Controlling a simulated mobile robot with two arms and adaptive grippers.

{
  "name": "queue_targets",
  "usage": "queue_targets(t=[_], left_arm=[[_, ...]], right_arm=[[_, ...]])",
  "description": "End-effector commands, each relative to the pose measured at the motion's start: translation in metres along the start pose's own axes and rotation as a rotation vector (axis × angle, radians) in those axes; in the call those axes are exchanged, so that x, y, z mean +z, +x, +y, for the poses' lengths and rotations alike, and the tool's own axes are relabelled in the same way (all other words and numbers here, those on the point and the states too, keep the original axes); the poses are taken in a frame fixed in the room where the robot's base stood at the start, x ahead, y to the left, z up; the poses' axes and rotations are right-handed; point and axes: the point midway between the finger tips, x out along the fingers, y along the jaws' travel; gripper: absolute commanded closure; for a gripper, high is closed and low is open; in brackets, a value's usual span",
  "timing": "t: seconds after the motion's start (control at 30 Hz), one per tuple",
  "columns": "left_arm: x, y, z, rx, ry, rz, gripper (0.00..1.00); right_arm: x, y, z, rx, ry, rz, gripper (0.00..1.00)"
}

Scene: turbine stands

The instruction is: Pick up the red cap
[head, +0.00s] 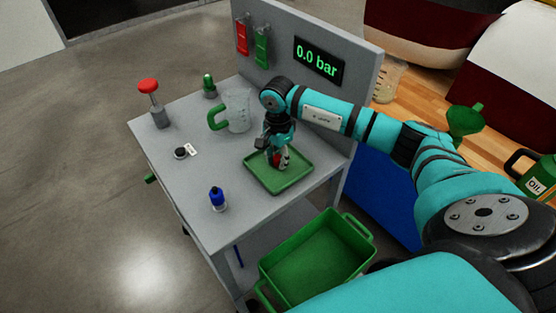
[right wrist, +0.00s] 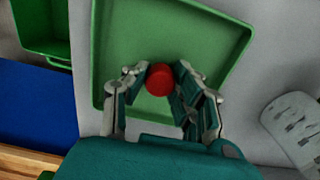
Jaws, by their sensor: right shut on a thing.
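The red cap (right wrist: 159,80) is between the fingertips of my right gripper (right wrist: 160,84) in the right wrist view, with a finger on each side. In the head view the right gripper (head: 278,158) points down over the green tray (head: 290,181), shut on the red cap (head: 276,160), which is partly hidden by the fingers. The tray also shows under the cap in the right wrist view (right wrist: 200,30). I cannot tell whether the cap touches the tray floor. My left gripper is in neither view.
The grey stand (head: 190,215) also holds a clear jug (head: 238,112) with a green handle, a blue-capped bottle (head: 217,199), a black round part (head: 181,153), a red-topped post (head: 150,88) and a green fitting (head: 209,86). A green crate (head: 318,258) stands below. A display (head: 318,62) reads 0.0 bar.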

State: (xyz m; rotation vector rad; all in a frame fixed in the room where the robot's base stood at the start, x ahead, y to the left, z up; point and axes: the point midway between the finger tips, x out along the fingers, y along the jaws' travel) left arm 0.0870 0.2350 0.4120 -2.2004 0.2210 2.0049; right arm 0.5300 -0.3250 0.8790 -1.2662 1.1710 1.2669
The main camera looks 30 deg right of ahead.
Motion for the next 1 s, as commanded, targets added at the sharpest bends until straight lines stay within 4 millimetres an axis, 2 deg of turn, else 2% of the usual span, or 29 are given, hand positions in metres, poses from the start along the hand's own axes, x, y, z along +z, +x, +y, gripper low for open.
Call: queue_targets(t=[0.2,0.7,0.9,1.0], left_arm=[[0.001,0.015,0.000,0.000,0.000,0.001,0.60],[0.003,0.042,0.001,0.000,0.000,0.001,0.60],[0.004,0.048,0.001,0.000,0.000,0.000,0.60],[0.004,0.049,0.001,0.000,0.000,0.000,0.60]], right_arm=[[-0.001,-0.029,-0.001,-0.006,-0.001,0.002,0.90],[0.047,-0.036,0.110,-0.001,-0.004,0.001,0.90],[0.059,-0.041,0.138,0.001,-0.001,0.001,0.90],[0.062,-0.042,0.144,0.001,-0.001,0.001,0.90]])
